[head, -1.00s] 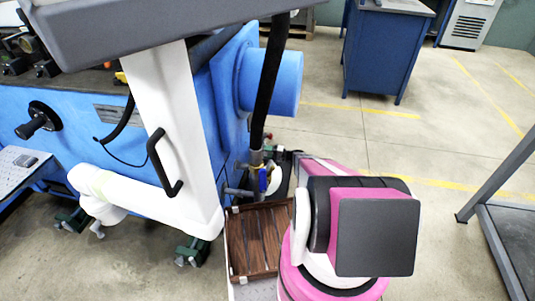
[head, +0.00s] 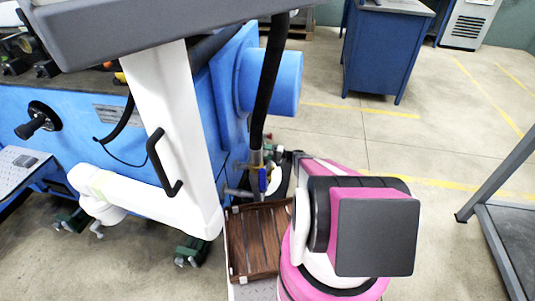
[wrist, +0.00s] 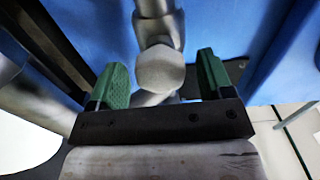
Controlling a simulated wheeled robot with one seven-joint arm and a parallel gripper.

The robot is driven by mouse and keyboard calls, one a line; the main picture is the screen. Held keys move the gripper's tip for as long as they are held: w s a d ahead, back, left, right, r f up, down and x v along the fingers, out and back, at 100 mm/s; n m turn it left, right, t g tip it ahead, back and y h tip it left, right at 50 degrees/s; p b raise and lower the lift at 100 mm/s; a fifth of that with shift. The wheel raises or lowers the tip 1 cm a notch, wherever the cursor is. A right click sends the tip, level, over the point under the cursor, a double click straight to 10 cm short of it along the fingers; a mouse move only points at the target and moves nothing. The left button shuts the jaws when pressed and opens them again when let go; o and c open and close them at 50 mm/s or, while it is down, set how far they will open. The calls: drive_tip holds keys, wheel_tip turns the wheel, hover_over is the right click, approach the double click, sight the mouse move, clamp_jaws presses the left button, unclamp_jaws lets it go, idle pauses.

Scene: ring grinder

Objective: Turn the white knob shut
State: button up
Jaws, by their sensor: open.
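In the wrist view my gripper (wrist: 163,60) has its two green fingers spread apart. Between them is a pale grey, faceted knob-like end (wrist: 160,68) on a stem, with visible gaps to both fingers. It looks like the white knob, but its colour reads grey here. I cannot tell how far it is turned. In the head view my gripper is small and mostly hidden behind the black hose and fittings. A valve with a blue handle (head: 262,180) sits below the hose there. I cannot clearly pick out the white knob in that view.
The blue machine (head: 195,120) stands at left, with a white column and a black hose (head: 268,90) in front. A wooden slatted tray (head: 255,240) lies below the valve. A dark-topped cart (head: 510,235) stands at right.

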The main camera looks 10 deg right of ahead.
drive_tip(key=v, duration=1)
drive_tip(key=shift+s+d, duration=0.15)
drive_tip(key=shift+d, duration=0.25)
